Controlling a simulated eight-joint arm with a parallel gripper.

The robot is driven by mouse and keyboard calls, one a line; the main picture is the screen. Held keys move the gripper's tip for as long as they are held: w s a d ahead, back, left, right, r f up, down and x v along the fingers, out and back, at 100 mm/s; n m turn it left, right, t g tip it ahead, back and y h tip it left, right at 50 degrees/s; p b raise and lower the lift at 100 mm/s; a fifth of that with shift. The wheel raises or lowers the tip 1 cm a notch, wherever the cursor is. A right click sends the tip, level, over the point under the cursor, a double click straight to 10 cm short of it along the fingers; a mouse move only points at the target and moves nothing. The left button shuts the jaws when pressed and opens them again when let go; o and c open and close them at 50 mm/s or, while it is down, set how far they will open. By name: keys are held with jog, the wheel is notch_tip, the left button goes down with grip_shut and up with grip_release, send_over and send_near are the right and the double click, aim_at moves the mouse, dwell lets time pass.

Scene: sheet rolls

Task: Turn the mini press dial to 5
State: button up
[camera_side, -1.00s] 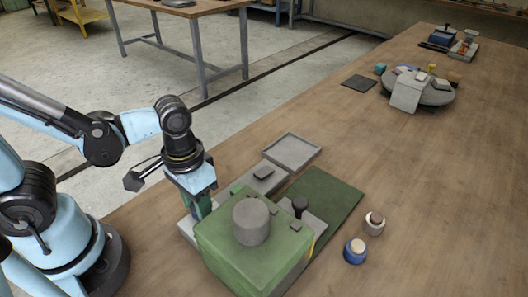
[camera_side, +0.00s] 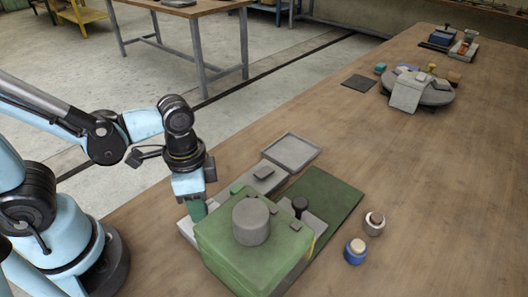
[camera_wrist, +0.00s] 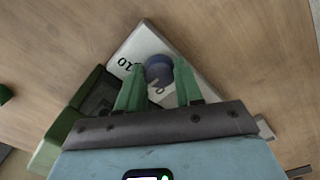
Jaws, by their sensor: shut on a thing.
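The mini press (camera_side: 262,255) is a green block with a grey cylinder (camera_side: 251,222) on top, in the side view. Its dial is a dark blue round knob (camera_wrist: 157,68) on a pale plate (camera_wrist: 138,45) in the wrist view; the plate's edge also shows in the side view (camera_side: 186,230). The plate carries the marks "10" and "0"; other marks are hidden by my fingers. My gripper (camera_wrist: 159,72) points down with its green fingers on either side of the knob, shut on it. I cannot make out a pointer or the dial's reading. In the side view the press hides the knob.
A grey tray (camera_side: 292,152) and a green mat (camera_side: 336,195) lie behind the press. A black-knobbed lever (camera_side: 300,204) stands close to its right. Two small round pots (camera_side: 355,252) (camera_side: 374,223) sit farther right. The table's middle right is clear.

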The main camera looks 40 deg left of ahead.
dwell(0.4)
jog(key=o, duration=1)
jog(key=shift+o, duration=0.2)
jog(key=shift+r, duration=0.1)
notch_tip(320, 180, up, 12)
jog(key=shift+a, duration=0.15)
jog(key=shift+w, duration=0.1)
